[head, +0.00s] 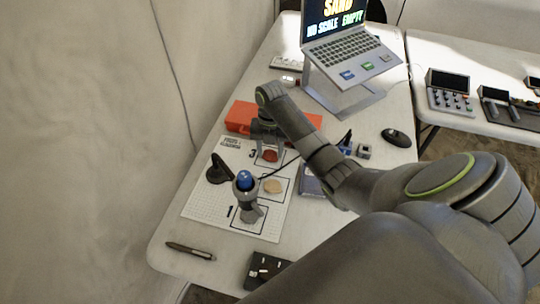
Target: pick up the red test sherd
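The red test sherd (270,156) lies on the white sheet (205,205), by the printed 3. My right gripper (270,150) points down at it from above, its fingers apart on either side of the sherd. The fingers hide part of the sherd's surroundings, and contact cannot be made out. A tan sherd (273,186) lies in the middle marked square. A grey sherd (249,214) lies at square 1. My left gripper is not in view.
A stand with a blue-topped device (244,181) stands over square 1, close to my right gripper. An orange case (240,116) is behind the gripper. A laptop on a riser (345,55), a mouse (396,138), a pen (190,251) and a dark tray (262,268) are around.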

